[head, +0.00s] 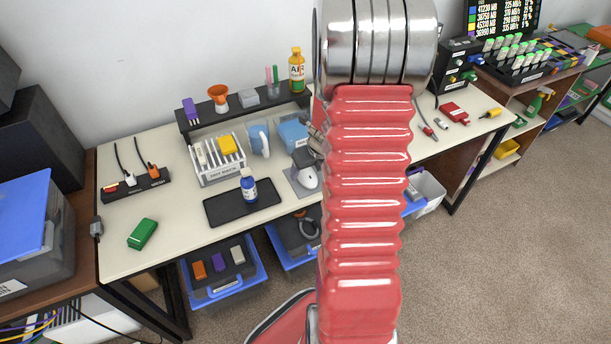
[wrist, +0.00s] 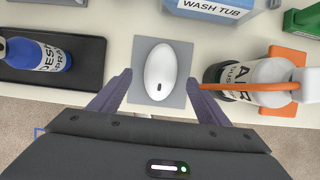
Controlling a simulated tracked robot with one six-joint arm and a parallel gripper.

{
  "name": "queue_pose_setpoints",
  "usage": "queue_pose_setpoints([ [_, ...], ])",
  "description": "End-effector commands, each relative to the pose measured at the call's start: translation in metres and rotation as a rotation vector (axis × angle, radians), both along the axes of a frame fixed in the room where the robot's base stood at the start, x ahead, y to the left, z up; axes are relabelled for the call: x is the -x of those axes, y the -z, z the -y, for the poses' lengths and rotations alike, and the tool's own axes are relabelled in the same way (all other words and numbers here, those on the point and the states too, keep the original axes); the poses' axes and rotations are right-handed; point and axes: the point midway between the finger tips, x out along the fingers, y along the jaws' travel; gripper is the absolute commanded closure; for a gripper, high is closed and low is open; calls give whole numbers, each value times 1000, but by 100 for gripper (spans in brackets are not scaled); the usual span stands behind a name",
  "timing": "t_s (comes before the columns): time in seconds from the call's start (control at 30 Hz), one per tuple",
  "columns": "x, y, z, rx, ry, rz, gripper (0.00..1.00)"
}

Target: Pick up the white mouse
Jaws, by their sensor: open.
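The white mouse (wrist: 160,72) lies on a grey mouse pad (wrist: 141,92) in the wrist view, near the front edge of the table. In the head view the white mouse (head: 308,178) shows just left of my red arm, which hides much of the area around it. My gripper (wrist: 158,83) is open and empty, with its two purple-grey fingers one on each side of the mouse's near end, apart from it. In the head view my gripper is mostly hidden behind my arm.
A wash tub (wrist: 215,8) is beyond the mouse. Open bins (head: 225,284) sit below the table.

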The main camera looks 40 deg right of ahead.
Motion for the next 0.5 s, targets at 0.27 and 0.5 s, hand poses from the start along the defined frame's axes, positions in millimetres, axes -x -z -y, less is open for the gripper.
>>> queue_pose_setpoints([
  [0.27,-10,26,4,0,1,0,30],
  [0.5,-12,30,5,1,0,1,30],
])
